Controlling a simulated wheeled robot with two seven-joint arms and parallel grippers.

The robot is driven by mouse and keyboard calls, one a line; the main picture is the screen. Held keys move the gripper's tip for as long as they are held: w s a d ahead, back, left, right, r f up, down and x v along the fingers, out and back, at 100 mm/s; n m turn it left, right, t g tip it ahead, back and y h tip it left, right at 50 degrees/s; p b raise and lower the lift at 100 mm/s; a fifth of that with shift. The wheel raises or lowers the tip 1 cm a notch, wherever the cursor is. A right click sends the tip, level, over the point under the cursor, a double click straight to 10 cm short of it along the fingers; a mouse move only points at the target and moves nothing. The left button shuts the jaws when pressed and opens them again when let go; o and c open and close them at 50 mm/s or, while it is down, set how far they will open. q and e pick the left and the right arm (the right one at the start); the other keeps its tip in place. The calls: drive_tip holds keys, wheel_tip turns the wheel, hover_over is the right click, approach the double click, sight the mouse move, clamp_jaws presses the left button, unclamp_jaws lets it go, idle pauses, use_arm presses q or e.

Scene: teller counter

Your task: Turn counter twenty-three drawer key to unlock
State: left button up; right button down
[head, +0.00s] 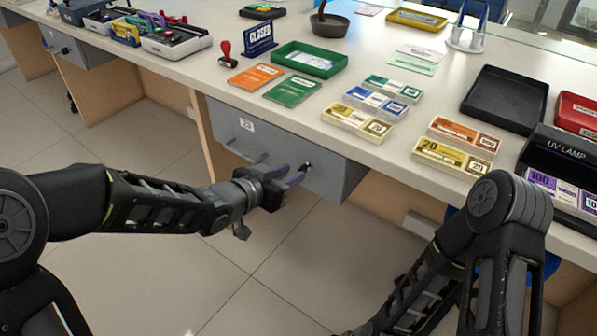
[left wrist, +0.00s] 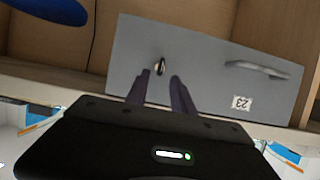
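The grey drawer (head: 331,178) under the counter carries a label 23 (head: 246,125) and a bar handle (head: 245,152). Its key (head: 307,167) sits in the lock at the right part of the front. My left gripper (head: 294,176) is at the drawer front with its purple fingers pointing at the key. In the left wrist view the fingers (left wrist: 161,88) are apart and the key (left wrist: 159,67) shows between and just beyond their tips, nearer one finger; contact cannot be made out. The label (left wrist: 241,103) appears upside down there. My right arm is at the lower right; its gripper is out of view.
The counter top (head: 330,80) above holds bundles of notes (head: 357,121), a green tray (head: 309,60), a black tray (head: 505,95) and a UV lamp (head: 565,150). The counter edge overhangs the drawer. The floor (head: 290,275) below is clear.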

use_arm(q)
drive_tip(key=x, duration=0.4)
drive_tip(key=shift+d+b, duration=0.1)
drive_tip(key=shift+b, duration=0.2)
drive_tip(key=shift+c, duration=0.6)
clamp_jaws()
